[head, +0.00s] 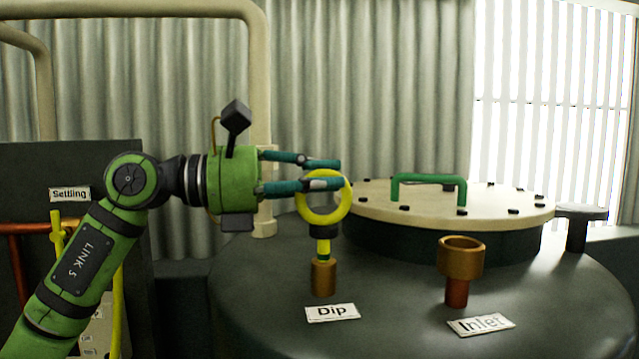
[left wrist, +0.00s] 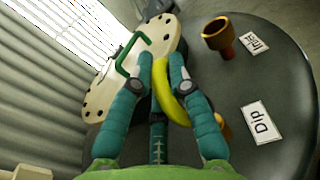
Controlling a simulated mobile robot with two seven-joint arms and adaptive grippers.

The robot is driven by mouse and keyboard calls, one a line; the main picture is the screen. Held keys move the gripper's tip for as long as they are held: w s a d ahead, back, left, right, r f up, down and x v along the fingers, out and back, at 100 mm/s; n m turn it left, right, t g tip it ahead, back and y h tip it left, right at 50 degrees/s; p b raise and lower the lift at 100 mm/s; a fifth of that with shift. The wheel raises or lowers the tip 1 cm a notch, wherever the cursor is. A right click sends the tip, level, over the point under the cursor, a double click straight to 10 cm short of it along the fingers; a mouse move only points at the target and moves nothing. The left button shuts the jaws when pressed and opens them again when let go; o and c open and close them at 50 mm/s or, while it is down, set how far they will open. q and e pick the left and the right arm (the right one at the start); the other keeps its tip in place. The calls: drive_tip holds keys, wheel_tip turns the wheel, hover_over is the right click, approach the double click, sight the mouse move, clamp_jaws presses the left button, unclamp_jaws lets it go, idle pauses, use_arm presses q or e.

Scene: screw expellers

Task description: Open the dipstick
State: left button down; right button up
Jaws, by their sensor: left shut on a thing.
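The dipstick is a yellow ring (head: 324,217) on a short dark and yellow stem, standing upright in a brass socket (head: 323,278) on the dark tank top, behind the "Dip" label (head: 332,312). My left gripper (head: 325,174) reaches in from the left and is shut on the upper part of the ring. In the left wrist view the yellow ring (left wrist: 172,95) lies between the teal fingers, against the right one; the fingertips (left wrist: 160,60) stay apart with the ring between. The stem's lower end is hidden in the socket. My right gripper is not in view.
A cream bolted lid (head: 450,205) with a green handle (head: 428,180) stands behind on the tank (head: 390,320). A brass inlet cup (head: 461,258) is at right, by the "Inlet" label (head: 481,325). A beige pipe (head: 262,110) rises behind my arm.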

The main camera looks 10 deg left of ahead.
use_arm(q)
wheel_tip(320, 180, up, 15)
drive_tip(key=p, duration=1)
drive_tip(key=shift+s+f, duration=0.1)
drive_tip(key=shift+f, duration=0.05)
drive_tip(key=c, duration=1.3)
unclamp_jaws()
drive_tip(key=shift+s+d, duration=0.1)
drive_tip(key=shift+s, duration=0.05)
drive_tip(key=shift+f, duration=0.1)
